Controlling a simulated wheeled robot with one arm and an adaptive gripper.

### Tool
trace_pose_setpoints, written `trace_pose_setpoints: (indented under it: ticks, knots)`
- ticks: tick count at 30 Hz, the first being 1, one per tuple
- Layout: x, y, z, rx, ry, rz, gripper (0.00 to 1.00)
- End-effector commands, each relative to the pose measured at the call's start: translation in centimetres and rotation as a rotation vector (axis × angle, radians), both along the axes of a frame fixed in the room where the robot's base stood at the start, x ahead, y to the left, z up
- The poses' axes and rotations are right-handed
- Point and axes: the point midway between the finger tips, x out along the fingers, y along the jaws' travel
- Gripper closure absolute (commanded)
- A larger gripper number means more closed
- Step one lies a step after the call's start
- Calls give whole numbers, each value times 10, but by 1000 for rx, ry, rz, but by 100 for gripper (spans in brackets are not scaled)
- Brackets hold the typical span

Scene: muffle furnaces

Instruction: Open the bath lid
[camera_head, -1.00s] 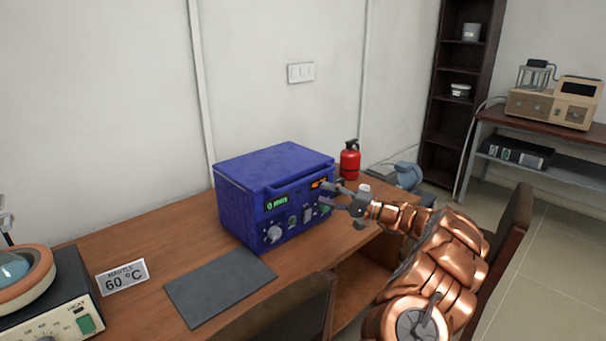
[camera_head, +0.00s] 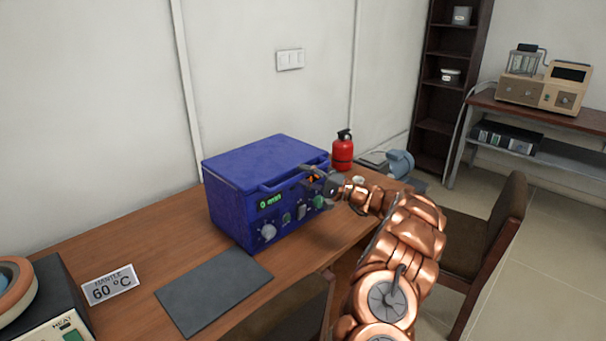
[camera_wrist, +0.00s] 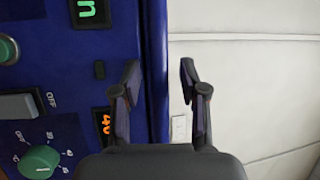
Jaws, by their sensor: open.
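The bath is a blue box (camera_head: 232,213) on the wooden desk, with knobs and lit displays on its front. Its blue lid (camera_head: 262,160) lies flat and shut on top, with a bar handle (camera_head: 290,179) along the front edge. My gripper (camera_head: 311,173) is open in front of the handle's right part, close to the panel. In the wrist view, my open fingers (camera_wrist: 160,72) stand either side of a blue vertical strip, the lid edge or handle; contact cannot be told. The front panel (camera_wrist: 60,100) shows at left there.
A red fire extinguisher (camera_head: 342,153) stands right of the bath. A grey mat (camera_head: 213,290) lies before it, and a "60 °C" sign (camera_head: 111,286) stands left. Chairs (camera_head: 485,240) stand at the desk's front. Space above the lid is clear.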

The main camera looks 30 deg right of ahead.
Motion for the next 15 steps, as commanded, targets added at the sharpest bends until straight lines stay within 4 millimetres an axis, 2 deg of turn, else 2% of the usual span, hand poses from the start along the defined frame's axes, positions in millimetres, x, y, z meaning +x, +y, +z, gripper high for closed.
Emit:
trace_pose_setpoints:
  ticks: [9,15]
  knots:
    - [3,4,0,-1,0,3,57]
    - [2,4,0,0,0,3,76]
